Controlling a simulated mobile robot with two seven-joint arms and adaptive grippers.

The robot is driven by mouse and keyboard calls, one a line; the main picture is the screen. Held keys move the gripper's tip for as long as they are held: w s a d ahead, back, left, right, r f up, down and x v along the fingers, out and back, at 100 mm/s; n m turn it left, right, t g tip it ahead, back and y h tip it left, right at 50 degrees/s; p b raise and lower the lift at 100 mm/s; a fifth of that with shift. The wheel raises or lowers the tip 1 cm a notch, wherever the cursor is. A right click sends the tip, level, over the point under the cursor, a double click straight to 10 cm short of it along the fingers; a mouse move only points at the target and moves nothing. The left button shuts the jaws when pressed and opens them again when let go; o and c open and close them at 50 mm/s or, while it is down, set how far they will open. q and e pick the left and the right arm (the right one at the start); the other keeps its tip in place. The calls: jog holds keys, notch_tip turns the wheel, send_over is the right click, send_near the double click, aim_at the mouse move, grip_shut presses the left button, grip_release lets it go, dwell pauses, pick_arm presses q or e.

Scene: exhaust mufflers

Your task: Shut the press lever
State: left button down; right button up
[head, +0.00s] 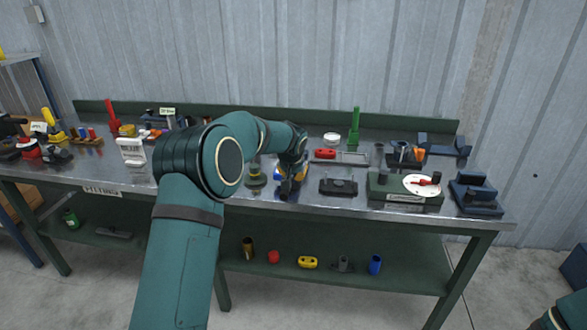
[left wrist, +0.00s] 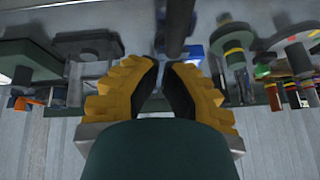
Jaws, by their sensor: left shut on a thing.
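My left gripper (head: 287,173) is at the front middle of the steel-topped bench, low over its top. In the left wrist view its yellow-backed fingers (left wrist: 164,66) are closed around a dark rod (left wrist: 176,25), which looks like the press lever. The rod runs up out of the picture from between the fingertips. A blue part (left wrist: 194,55) shows just beside it. In the head view the gripper and forearm hide most of the press, so its lever's angle is hard to tell. My right gripper is out of view.
The bench (head: 470,222) is crowded. A round olive-topped piece (head: 255,178) stands left of the gripper, and a dark fixture (head: 338,186) right of it. A green box with a white dial (head: 421,185) is farther right. A green upright (head: 354,128) stands behind.

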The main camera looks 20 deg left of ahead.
pick_arm(q)
jog(key=s+d+r, duration=0.2)
jog(key=s, duration=0.7)
jog(key=s+d+f+g+h, duration=0.1)
jog(key=s+d+f, duration=0.3)
jog(key=f, duration=0.3)
jog(key=s+d+f+h, duration=0.2)
jog(key=s+d+f, duration=0.2)
jog(key=f, duration=0.2)
jog(key=s+d+f+g+h, duration=0.1)
jog(key=s+d+f, duration=0.3)
jog(key=f, duration=0.3)
jog(key=s+d+f+g+h, duration=0.1)
jog(key=s+d+f, duration=0.2)
jog(key=s, duration=0.6)
jog(key=s+d+f+n+g, duration=0.1)
jog(key=s+d+f, duration=0.2)
jog(key=s, duration=0.6)
notch_tip(320, 180, down, 2)
jog(key=shift+s+d+f+h, duration=0.15)
jog(key=shift+s+d+h, duration=0.1)
jog(key=shift+d+h, duration=0.15)
